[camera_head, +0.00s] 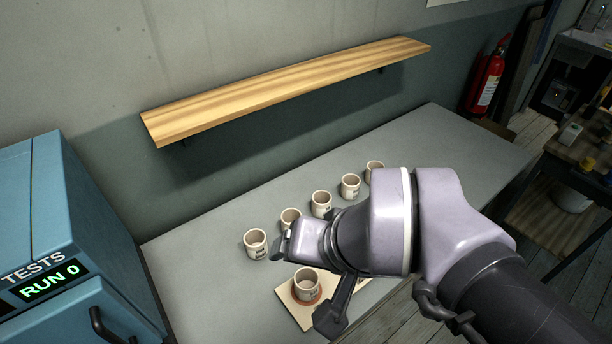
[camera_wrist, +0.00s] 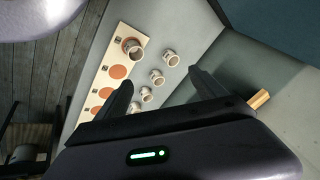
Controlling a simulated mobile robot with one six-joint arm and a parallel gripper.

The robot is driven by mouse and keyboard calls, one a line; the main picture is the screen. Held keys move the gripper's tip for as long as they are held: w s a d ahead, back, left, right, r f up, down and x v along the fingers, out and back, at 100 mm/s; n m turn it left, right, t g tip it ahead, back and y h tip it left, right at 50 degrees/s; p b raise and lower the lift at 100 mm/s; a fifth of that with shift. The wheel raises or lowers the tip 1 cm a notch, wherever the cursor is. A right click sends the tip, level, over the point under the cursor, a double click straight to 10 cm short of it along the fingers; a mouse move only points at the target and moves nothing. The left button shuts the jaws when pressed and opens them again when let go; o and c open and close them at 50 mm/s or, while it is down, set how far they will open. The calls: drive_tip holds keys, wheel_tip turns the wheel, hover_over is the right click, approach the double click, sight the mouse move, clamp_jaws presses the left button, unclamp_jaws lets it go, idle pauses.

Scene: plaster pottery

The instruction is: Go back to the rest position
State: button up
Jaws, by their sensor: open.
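My gripper (camera_head: 305,283) is open above the table, its two fingers spread apart. In the wrist view the open fingers (camera_wrist: 160,78) hold nothing between them. A pale cup (camera_head: 306,276) stands upright on a round reddish spot at the left end of a light board (camera_head: 290,308). The same cup (camera_wrist: 132,50) shows in the wrist view at the end of the board (camera_wrist: 143,42), beyond the fingers and apart from them. Other reddish spots on the board are bare in the wrist view. My arm hides much of the board in the head view.
Several similar cups stand in a row behind the board, the nearest cup (camera_head: 255,246) at the left. A wooden shelf (camera_head: 290,88) juts from the wall above the grey table (camera_head: 200,255). A blue cabinet (camera_head: 75,230) stands at left. The table's left part is clear.

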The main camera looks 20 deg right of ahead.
drive_tip(key=shift+s+a+r+n, duration=0.15)
drive_tip(key=shift+s+r+n, duration=0.1)
drive_tip(key=shift+s+n, duration=0.1)
wheel_tip(320, 180, down, 8)
drive_tip(key=b, duration=0.8)
drive_tip(key=shift+o, duration=0.4)
